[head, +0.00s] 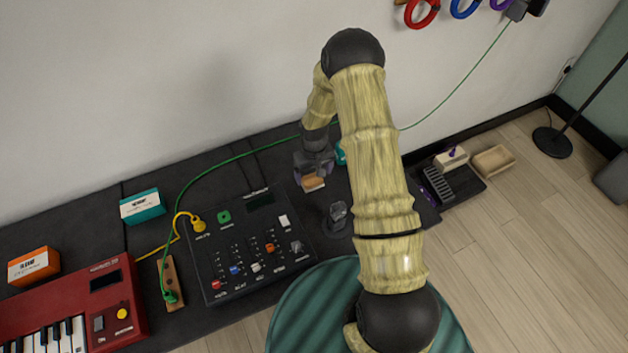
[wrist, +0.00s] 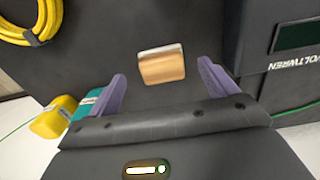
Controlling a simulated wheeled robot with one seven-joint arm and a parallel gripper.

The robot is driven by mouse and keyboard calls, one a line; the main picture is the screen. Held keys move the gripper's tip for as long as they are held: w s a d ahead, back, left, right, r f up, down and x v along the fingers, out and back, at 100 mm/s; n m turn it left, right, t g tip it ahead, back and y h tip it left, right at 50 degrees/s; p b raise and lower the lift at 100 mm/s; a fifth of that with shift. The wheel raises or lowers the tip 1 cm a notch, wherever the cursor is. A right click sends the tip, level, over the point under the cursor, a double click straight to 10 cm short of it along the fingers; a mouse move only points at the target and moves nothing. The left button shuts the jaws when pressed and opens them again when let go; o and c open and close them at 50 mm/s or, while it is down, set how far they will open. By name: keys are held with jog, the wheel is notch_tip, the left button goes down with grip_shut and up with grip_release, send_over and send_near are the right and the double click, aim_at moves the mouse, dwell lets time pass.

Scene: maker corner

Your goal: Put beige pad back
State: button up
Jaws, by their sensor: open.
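A small tan-beige block (wrist: 161,65), which looks like the beige pad, lies on the dark table in the wrist view. It also shows in the head view (head: 313,183), just below my gripper at the right edge of the mixer. My gripper (head: 312,171) is open and points down at it. In the wrist view its two purple fingers stand apart, one on each side of the pad, with gaps on both sides. I cannot tell how far the fingertips are above the table.
A black mixer (head: 245,250) with colored knobs stands left of my gripper. A dark knobbed object (head: 338,214) stands close on the right. A beige tray (head: 493,161) and black rack (head: 437,184) are farther right.

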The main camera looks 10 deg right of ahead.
aim_at(314, 181)
notch_tip(314, 181, up, 7)
jog(key=b, duration=0.1)
jog(key=shift+f, duration=0.15)
dwell(0.5)
jog(key=s+r+m+t, duration=0.2)
jog(key=s+r, duration=1.7)
jog(key=s, duration=0.1)
jog(key=shift+a+t, duration=0.2)
jog(key=shift+t, duration=0.1)
